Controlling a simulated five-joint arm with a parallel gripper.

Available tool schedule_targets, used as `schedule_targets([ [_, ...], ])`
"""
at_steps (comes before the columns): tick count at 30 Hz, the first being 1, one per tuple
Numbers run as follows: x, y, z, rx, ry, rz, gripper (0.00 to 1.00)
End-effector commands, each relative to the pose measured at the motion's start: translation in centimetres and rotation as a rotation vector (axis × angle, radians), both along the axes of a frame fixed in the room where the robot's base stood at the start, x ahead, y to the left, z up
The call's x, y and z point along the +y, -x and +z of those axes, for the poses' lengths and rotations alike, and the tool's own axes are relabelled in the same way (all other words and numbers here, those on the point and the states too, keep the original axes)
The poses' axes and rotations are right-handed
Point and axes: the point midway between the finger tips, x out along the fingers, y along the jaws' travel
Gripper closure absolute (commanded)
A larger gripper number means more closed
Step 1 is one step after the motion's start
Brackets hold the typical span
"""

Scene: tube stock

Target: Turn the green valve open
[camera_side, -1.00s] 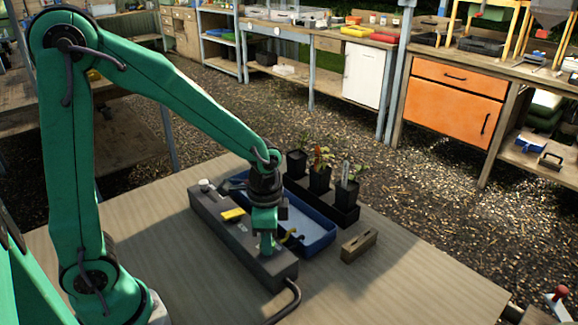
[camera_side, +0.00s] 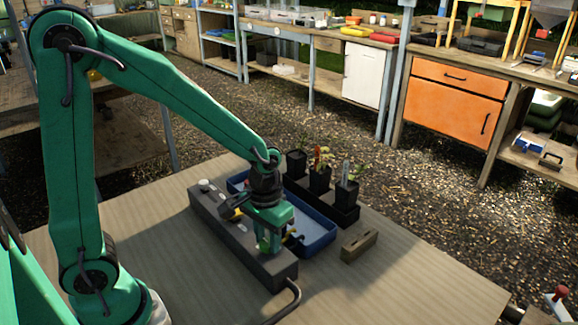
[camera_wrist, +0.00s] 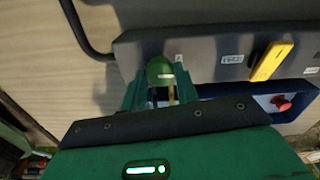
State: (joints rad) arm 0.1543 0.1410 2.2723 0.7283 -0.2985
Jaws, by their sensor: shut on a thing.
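The grey valve box (camera_side: 222,225) lies lengthwise on the table; it also shows across the top of the wrist view (camera_wrist: 205,45). The green valve handle (camera_wrist: 160,70) is at the box end near the hose. My gripper (camera_side: 268,246) is down at that end, and in the wrist view (camera_wrist: 160,92) its fingers are on both sides of the green handle, shut on it. The gripper hides most of the handle in the side view. A yellow handle (camera_wrist: 271,62) sits farther along the box, apart from my fingers.
A blue tray (camera_side: 318,238) is close behind the box. Black pots with plants (camera_side: 320,178) stand beyond it. A small wooden block (camera_side: 359,245) lies to the right. A dark hose (camera_side: 291,300) leaves the box's near end. The table front is clear.

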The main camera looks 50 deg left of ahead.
Motion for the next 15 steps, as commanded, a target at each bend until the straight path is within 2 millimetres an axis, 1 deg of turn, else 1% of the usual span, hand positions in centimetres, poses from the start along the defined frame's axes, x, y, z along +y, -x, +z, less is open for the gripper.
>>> schedule_targets([
  [6,0.0,0.04,0.06,0.001,0.0,0.059,0.93],
  [15,0.0,0.04,0.06,0.001,0.0,0.069,0.92],
])
